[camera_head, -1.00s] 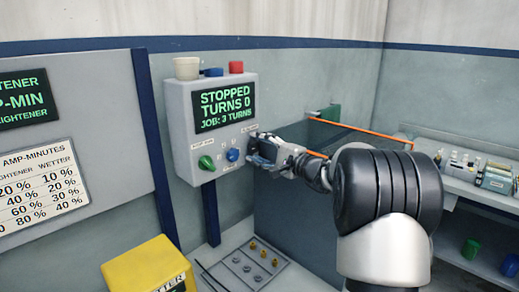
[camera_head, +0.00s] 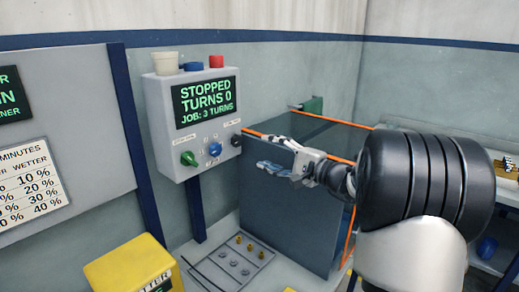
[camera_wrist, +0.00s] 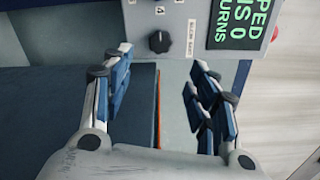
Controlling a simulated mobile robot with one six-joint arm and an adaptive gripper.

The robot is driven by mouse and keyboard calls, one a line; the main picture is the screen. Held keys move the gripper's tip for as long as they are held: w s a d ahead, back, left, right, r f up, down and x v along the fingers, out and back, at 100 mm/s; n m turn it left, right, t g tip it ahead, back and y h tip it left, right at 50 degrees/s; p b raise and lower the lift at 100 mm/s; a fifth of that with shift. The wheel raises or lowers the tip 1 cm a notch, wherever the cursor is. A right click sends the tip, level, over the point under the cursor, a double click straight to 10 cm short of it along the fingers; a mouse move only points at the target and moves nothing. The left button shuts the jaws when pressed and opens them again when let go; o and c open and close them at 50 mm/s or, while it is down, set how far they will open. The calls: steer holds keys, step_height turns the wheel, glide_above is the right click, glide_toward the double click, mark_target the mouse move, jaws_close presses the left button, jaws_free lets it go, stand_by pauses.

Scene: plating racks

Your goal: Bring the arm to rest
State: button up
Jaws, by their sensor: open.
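My gripper (camera_head: 277,168) is in front of the grey tank with orange edging, to the right of and below the control box (camera_head: 165,130). In the wrist view my gripper (camera_wrist: 160,105) has its two blue-padded fingers spread wide with nothing between them. A black knob (camera_wrist: 160,41) on the control box lies beyond the fingertips and apart from them. My arm reaches in from the right side of the head view.
The box screen (camera_head: 206,101) reads "STOPPED TURNS 0 JOB: 3 TURNS". The tank (camera_head: 265,215) stands beneath my gripper. A yellow box (camera_head: 130,267) is at the lower left.

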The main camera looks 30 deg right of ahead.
steer(key=shift+s+d, duration=0.1)
steer(key=shift+s, duration=0.25)
steer(key=s+a+f+n+g+y, duration=0.1)
steer(key=s+a+f+n+g, duration=0.2)
steer(key=a, duration=0.6)
steer(key=s+a+n+g, duration=0.35)
steer(key=s+a, duration=0.25)
steer(key=a, duration=0.2)
steer(key=s+a+f+n+g+y, duration=0.1)
steer(key=s+a+f+n+g, duration=0.2)
steer(key=a, duration=0.6)
steer(key=s+a+f+n+g+h, duration=0.1)
steer(key=s+a+n+g, duration=0.1)
steer(key=s, duration=0.4)
steer(key=s+a+f+n+g+h, duration=0.1)
steer(key=s+f+g+h, duration=0.1)
steer(key=s, duration=0.3)
steer(key=s+d+f+n+h, duration=0.1)
steer(key=s+d+n+h, duration=0.1)
steer(key=s, duration=0.3)
steer(key=s+d+f+n+t+h, duration=0.1)
steer(key=s+d+n+h, duration=0.1)
steer(key=s, duration=0.3)
steer(key=shift+d+f+h, duration=0.3)
steer(key=shift+d+h, duration=0.3)
